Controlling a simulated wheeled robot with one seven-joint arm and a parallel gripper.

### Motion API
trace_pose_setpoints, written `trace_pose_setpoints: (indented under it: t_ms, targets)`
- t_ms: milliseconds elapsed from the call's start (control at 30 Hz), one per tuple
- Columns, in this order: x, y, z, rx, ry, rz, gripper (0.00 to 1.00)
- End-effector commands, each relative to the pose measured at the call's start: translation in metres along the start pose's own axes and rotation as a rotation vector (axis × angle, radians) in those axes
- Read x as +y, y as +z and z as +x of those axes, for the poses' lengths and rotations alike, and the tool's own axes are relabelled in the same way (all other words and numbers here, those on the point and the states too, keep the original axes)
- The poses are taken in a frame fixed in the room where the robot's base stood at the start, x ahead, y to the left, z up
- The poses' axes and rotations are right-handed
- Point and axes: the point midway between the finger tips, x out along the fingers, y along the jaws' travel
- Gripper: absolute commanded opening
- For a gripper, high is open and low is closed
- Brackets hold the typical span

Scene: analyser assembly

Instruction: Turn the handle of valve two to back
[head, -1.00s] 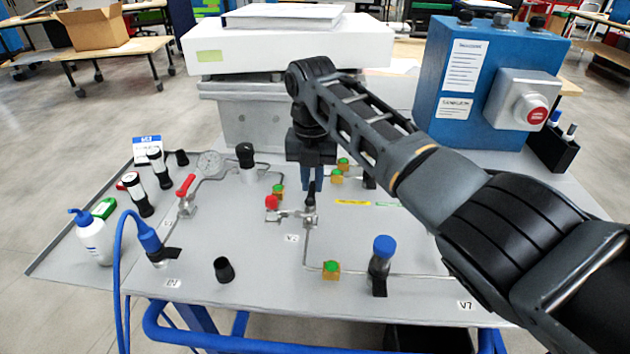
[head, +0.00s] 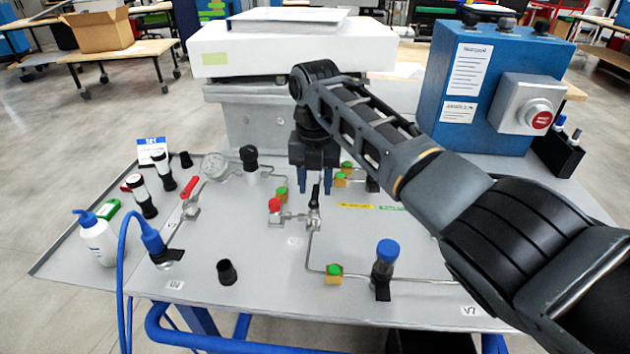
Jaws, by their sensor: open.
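The valve (head: 313,221) with a small label beside it, taken as valve two, sits on the grey panel in the middle of the head view. Its black handle (head: 315,195) runs from the valve body toward the back of the panel. My gripper (head: 316,190) is open, its two blue fingers apart and pointing down. It is over the handle's far end, with the handle showing between and just below the fingers. Whether a finger touches the handle cannot be told. The label (head: 295,241) is too blurred to read surely.
A red knob (head: 275,205) stands close left of the valve. A red-handled valve (head: 189,188) and a gauge (head: 214,166) are farther left. A blue-capped part (head: 387,252) stands front right. A blue box (head: 490,85) with a red button is at the back right.

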Motion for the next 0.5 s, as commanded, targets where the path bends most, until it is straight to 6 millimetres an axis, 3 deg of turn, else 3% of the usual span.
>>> trace_pose_setpoints:
  t_ms: [167,500]
  targets:
    - [0.000,0.001,-0.006,-0.001,0.001,0.001,0.43]
    - [0.000,0.001,-0.058,-0.003,0.001,0.001,0.43]
